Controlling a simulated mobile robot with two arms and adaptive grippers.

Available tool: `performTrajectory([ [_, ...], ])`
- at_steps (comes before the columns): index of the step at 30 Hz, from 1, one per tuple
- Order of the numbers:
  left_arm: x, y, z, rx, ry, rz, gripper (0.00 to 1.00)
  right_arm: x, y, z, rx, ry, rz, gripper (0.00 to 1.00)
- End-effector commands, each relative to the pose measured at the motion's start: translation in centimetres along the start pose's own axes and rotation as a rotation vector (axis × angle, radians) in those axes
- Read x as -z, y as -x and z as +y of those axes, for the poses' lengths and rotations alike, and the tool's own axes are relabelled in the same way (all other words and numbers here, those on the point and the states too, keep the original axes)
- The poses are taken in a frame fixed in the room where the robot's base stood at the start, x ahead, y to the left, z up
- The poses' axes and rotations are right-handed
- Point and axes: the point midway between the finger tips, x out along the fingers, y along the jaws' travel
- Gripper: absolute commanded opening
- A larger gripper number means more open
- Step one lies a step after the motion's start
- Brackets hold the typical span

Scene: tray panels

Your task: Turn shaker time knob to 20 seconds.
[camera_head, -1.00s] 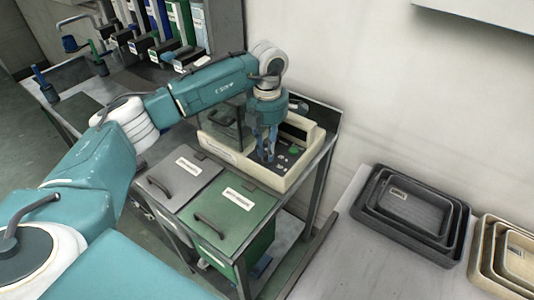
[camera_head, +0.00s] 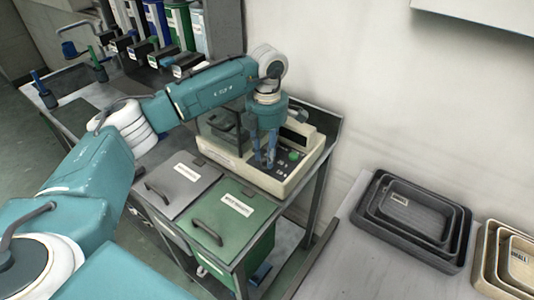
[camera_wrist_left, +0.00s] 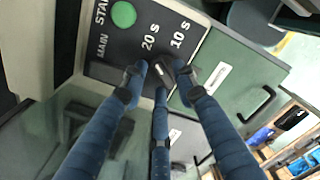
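The shaker (camera_head: 243,177) is a cream box with a dark control panel on the steel stand. Its panel has a green button, which also shows in the left wrist view (camera_wrist_left: 124,14), and "20 s" and "10 s" labels. The dark time knob (camera_wrist_left: 172,69) is just below these labels, partly covered by fingertips; its exact setting is hard to read. My left gripper (camera_head: 264,165) points down over the panel. In the left wrist view its blue fingers (camera_wrist_left: 161,74) are apart, with tips around the knob; I cannot tell whether they touch it. My right gripper is not in view.
A green-lidded bin (camera_head: 228,219) and a grey-lidded bin (camera_head: 176,185) stand in front of the shaker. Dark nested trays (camera_head: 460,240) and beige trays (camera_head: 482,262) are on the right table. Bottles with dispensers line the back left. The wall is close behind the shaker.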

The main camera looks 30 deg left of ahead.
Motion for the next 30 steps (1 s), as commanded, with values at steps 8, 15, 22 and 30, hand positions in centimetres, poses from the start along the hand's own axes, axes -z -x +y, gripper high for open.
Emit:
performTrajectory([
  [8, 0.0, -0.1, 0.0, 0.001, 0.000, 0.001, 0.38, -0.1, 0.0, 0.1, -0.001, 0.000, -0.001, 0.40],
  [15, -0.1, 2.1, 0.0, -0.002, 0.000, -0.001, 0.38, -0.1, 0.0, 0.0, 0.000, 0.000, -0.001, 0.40],
  [22, -0.1, 7.1, 0.0, -0.002, 0.000, -0.002, 0.38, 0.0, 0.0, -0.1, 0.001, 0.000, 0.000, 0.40],
  [30, -0.1, 11.2, 0.0, 0.000, 0.000, -0.001, 0.38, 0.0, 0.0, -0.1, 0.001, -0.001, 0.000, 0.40],
])
